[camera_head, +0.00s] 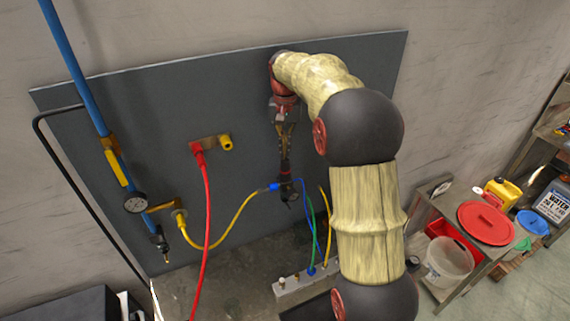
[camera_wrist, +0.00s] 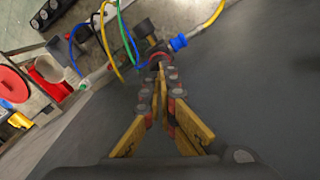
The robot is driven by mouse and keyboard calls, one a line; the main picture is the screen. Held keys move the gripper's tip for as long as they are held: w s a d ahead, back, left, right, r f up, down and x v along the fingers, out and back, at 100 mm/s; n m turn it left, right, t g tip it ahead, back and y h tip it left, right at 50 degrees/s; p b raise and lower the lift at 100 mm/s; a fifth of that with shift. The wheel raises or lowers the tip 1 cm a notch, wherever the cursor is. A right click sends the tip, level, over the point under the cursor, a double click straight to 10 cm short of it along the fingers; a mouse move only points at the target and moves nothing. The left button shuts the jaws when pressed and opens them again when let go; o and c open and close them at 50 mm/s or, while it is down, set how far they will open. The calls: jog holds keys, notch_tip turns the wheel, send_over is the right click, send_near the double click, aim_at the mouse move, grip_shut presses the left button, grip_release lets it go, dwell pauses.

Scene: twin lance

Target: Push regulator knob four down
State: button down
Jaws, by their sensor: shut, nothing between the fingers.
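My gripper (camera_head: 285,172) points down in front of the grey panel, with its two fingertips together and nothing seen between them. In the wrist view, the gripper (camera_wrist: 161,68) has its tips at a small fitting (camera_wrist: 155,58) with a reddish rim; I cannot tell whether they touch. In the head view, this dark fitting (camera_head: 287,192) sits just below the tips, with a blue connector and yellow hose on its left. No number shows, so I cannot tell whether it is regulator knob four. The fingers partly hide it.
The grey panel (camera_head: 110,100) stands close behind my arm. A red hose (camera_head: 207,220), a yellow hose (camera_head: 240,222) and blue and green hoses hang nearby. A grey manifold block (camera_head: 300,284) stands below. A blue pipe with a gauge (camera_head: 135,203) is left; a shelf with containers is right.

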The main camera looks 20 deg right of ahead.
jog(key=shift+f+b, duration=0.55)
jog(key=shift+f, duration=0.65)
dwell(0.6)
jog(key=shift+r+p, duration=2.6)
jog(key=shift+r, duration=0.5)
jog(key=s+a+f+n+t+b, duration=0.1)
jog(key=s+a+f+b, duration=0.15)
jog(key=s+b, duration=0.35)
jog(key=s+a+f+n+t+b, duration=0.1)
jog(key=s+a+b, duration=0.35)
jog(key=s, duration=0.35)
jog(key=s+a+f+n+t+b, duration=0.1)
jog(key=s+a+f+b, duration=0.15)
jog(key=s+b, duration=0.35)
jog(key=s+a+f+n+t+b, duration=0.2)
jog(key=s+f+b, duration=0.7)
jog(key=s+f, duration=0.6)
jog(key=shift+s+a+f+n+t+b, duration=0.3)
jog(key=shift+s+a+f+n+b, duration=0.15)
jog(key=shift+s+a, duration=0.6)
